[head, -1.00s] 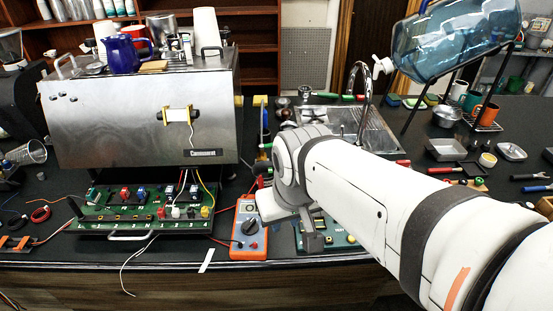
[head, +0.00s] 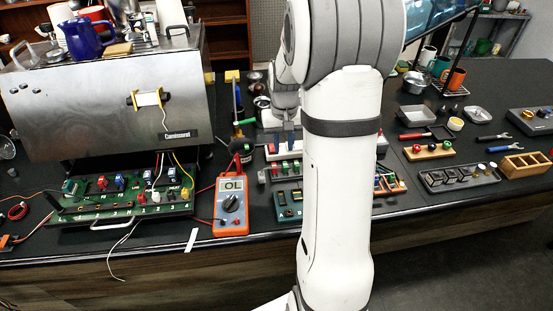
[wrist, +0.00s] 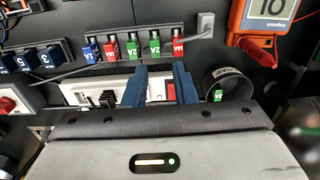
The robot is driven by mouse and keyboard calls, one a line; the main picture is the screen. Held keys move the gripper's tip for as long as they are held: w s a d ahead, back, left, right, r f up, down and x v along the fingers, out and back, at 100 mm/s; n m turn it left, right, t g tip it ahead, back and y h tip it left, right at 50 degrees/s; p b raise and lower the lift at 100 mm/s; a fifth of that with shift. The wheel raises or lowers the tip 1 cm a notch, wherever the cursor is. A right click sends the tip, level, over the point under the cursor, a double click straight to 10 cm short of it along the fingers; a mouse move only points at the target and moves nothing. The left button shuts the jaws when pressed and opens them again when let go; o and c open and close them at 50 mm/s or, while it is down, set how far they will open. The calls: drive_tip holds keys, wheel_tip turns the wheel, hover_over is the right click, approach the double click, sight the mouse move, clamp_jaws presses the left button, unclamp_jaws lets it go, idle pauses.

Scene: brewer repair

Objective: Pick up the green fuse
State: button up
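Two green fuses stand in a grey rack (wrist: 122,58) in the wrist view: a left green fuse (wrist: 131,46) and a right green fuse (wrist: 155,44). Blue and red fuses stand to their left and a red fuse (wrist: 178,47) to their right. A green piece (wrist: 218,95) also lies in a round black cup (wrist: 229,84). My gripper (wrist: 160,68) is open, its two dark blue fingers apart with nothing seen between them. The fingertips appear just below the right green fuse in the picture. In the head view my gripper (head: 284,142) is above the rack, partly behind my arm.
An orange multimeter (head: 231,205) reading OL lies left of the rack. A green circuit board (head: 120,203) sits before the steel brewer (head: 105,105). A white strip (wrist: 105,88) with black and red parts lies below the fuse rack. Trays and tools fill the right.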

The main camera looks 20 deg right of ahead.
sight(285, 163)
drive_tip(key=shift+w+d+f, duration=0.15)
drive_tip(key=shift+d+f, duration=0.15)
drive_tip(key=shift+f, duration=0.5)
wheel_tip(285, 163, down, 7)
drive_tip(key=shift+d+r+p, duration=0.1)
drive_tip(key=shift+p, duration=0.95)
drive_tip(key=shift+c, duration=0.4)
clamp_jaws()
